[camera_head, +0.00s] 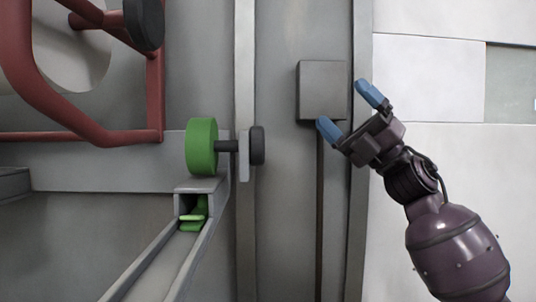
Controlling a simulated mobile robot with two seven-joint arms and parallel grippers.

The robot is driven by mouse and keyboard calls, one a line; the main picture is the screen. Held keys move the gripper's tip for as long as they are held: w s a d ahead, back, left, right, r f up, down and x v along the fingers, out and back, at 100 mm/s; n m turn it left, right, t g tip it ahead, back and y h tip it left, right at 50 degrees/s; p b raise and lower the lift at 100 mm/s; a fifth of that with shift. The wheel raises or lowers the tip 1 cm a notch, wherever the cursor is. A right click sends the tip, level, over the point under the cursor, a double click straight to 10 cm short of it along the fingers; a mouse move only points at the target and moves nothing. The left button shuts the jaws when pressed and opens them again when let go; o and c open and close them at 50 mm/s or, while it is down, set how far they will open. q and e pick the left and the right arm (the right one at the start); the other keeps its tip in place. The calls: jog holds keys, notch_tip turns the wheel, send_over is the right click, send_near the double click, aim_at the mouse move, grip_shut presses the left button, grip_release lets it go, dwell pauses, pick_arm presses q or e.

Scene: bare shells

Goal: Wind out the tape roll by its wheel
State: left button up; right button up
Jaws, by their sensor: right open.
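The tape roll (201,147) is a green disc at the middle left of the head view. A dark shaft joins it to a small black wheel (257,146) on its right. Green tape (194,217) shows inside the mouth of a grey channel below the roll. My right gripper (343,108) is open and empty, to the right of the wheel and apart from it. Its blue fingertips are at the lower and right edges of a grey box. My left gripper is not in view.
The grey box (322,90) sits on the panel, with a dark strip running down from it. A red tube frame (80,136) fills the upper left. A grey upright rail (245,220) runs beside the wheel. Pale panels (428,80) lie at right.

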notch_tip(320, 180, down, 6)
jog(key=s+a+n+g+h, duration=0.2)
jog(key=a+n+g+h, duration=0.1)
jog(key=n+g+h, duration=0.5)
jog(key=a+n+t, duration=0.1)
jog(key=a, duration=0.9)
jog(key=shift+w+a+f, duration=0.15)
jog(key=shift+w+a, duration=0.1)
jog(key=shift+w, duration=0.05)
jog(key=c, duration=0.9)
